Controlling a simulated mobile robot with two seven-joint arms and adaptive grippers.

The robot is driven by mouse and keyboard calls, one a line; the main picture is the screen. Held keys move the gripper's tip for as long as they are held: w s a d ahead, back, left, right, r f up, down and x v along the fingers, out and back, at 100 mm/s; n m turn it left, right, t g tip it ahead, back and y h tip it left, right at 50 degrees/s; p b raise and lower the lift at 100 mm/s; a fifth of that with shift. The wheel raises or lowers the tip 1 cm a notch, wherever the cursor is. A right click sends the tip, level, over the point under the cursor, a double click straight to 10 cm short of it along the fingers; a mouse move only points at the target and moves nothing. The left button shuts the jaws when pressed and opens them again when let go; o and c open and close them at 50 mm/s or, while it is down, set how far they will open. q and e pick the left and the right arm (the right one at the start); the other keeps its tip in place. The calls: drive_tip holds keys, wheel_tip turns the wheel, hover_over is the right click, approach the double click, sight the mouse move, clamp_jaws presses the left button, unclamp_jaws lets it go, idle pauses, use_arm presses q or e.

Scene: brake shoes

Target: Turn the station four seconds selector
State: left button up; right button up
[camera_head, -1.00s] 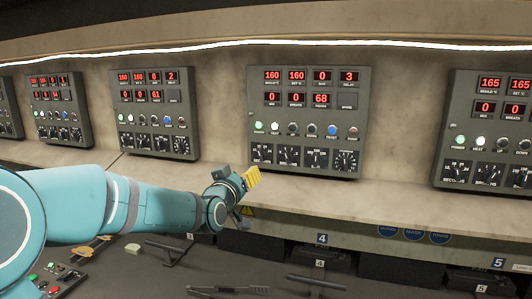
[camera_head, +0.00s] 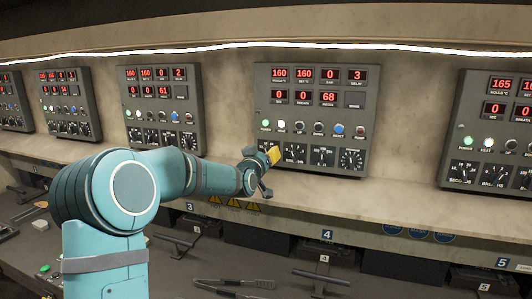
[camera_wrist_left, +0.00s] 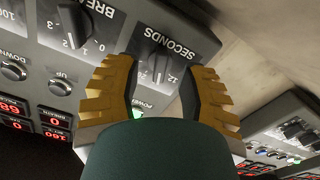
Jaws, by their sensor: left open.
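The station four panel (camera_head: 345,125) stands above the ledge marked 4, with red displays and a bottom row of dark rotary selectors. Its seconds selector (camera_wrist_left: 160,62) shows upside down in the wrist view, a black knob with a white pointer on a numbered dial. In the head view my gripper covers that leftmost selector. My left gripper (camera_wrist_left: 158,75) is open, its yellow ribbed fingers on either side of the knob's lower part in the picture. It is also at the panel's lower left corner in the head view (camera_head: 272,158). I cannot tell whether it touches.
The breaths selector (camera_wrist_left: 75,25) is close beside the seconds selector. Lamps and buttons sit just above the selectors. A beige ledge (camera_head: 330,190) runs below the panels. Similar panels stand left (camera_head: 160,105) and right (camera_head: 495,135). Black handles (camera_head: 320,277) are below the ledge.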

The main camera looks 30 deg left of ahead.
use_arm(q)
drive_tip(key=shift+w+a, duration=0.1)
drive_tip(key=shift+w, duration=0.35)
use_arm(e)
drive_tip(key=shift+r, duration=0.1)
use_arm(q)
clamp_jaws()
drive_tip(key=shift+s, duration=0.1)
